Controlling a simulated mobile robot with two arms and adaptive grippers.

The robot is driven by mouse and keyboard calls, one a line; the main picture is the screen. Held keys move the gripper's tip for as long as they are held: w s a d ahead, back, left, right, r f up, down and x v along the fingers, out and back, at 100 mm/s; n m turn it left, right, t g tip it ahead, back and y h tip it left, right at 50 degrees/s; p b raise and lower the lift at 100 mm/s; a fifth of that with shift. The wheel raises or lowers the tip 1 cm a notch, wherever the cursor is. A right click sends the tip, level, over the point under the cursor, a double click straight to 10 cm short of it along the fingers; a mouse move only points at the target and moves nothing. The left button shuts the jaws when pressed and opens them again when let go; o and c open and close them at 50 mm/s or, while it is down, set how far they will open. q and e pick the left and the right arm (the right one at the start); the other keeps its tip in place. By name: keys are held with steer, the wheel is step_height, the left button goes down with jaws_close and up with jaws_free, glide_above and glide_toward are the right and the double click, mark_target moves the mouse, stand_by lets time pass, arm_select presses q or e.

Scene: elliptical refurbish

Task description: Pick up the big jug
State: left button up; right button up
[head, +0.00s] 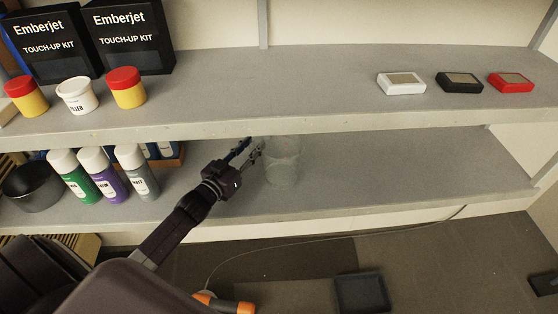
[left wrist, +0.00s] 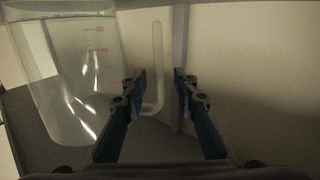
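The big jug (head: 284,168) is clear, see-through and upright on the lower shelf, under the upper shelf's front edge. In the left wrist view the jug (left wrist: 72,75) fills the left side, with red measuring marks on its wall. Its clear handle (left wrist: 157,60) shows upright between the two fingers. My left gripper (head: 253,147) reaches in from the left and is beside the jug's left side. The fingers (left wrist: 160,75) are open and apart, with no visible grip on the handle. How deep the handle lies between them is hard to tell. My right gripper is not visible.
Spray cans (head: 100,174) and a dark pot (head: 32,186) stand left on the lower shelf. The upper shelf (head: 260,90) hangs close above the gripper. It holds tubs, touch-up kit boxes and small blocks (head: 459,83). The lower shelf right of the jug (head: 400,165) is clear.

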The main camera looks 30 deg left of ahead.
arm_select(q)
steer(key=shift+w, duration=0.2)
jaws_close()
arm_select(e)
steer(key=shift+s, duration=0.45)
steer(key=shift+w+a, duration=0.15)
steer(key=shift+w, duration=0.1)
arm_select(q)
steer(key=shift+r, duration=0.1)
